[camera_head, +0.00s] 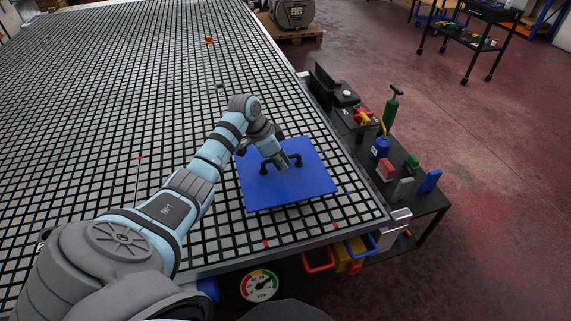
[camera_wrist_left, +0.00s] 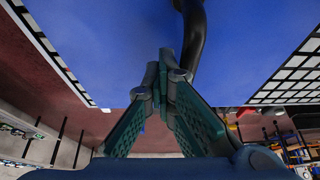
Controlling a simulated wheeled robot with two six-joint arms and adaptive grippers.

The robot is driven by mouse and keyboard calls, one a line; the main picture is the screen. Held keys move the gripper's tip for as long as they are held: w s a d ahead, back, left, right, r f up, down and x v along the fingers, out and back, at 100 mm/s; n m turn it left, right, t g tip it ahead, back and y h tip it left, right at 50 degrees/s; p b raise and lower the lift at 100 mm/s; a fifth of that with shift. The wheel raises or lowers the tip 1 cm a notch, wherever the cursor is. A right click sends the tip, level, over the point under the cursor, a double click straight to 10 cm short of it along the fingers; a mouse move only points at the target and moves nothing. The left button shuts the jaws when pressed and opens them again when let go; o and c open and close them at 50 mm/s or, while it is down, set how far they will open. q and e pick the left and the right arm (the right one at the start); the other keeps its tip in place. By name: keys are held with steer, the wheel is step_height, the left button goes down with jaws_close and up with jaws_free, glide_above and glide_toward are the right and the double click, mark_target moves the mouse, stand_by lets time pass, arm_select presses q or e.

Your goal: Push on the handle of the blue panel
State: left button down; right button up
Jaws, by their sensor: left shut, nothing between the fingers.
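The blue panel (camera_head: 300,192) lies flat on the grid table near its right front corner. Its black handle (camera_head: 297,160) stands up from its middle and is partly covered by my left gripper. My left gripper (camera_head: 283,164) is shut and empty, with its fingertips down at the handle. I cannot tell whether the fingers touch the handle. My right gripper is not in view.
The grid table (camera_head: 100,120) is mostly clear. A dark side shelf (camera_head: 415,205) at its right edge holds a green pump (camera_head: 390,108), a blue bottle (camera_head: 380,148) and small coloured blocks. A pressure gauge (camera_head: 261,285) and red and blue handles are at the front edge.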

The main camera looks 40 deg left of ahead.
arm_select(q)
steer(key=shift+w+a+p, duration=0.1)
steer(key=shift+a+p, duration=0.1)
steer(key=shift+p, duration=0.7)
stand_by(1.1)
steer(key=shift+d+r+p, duration=0.15)
steer(key=shift+p, duration=0.25)
steer(key=shift+s+d+p, duration=0.4)
steer(key=shift+p, duration=0.85)
steer(key=shift+s+d+p, duration=0.35)
steer(key=shift+d+p, duration=0.2)
steer(key=shift+p, duration=0.2)
steer(key=shift+s+d, duration=0.2)
steer(key=shift+d, duration=0.15)
step_height(320, 180, up, 8)
steer(key=shift+f+p, duration=0.25)
steer(key=shift+p, duration=0.05)
steer(key=shift+a, duration=0.1)
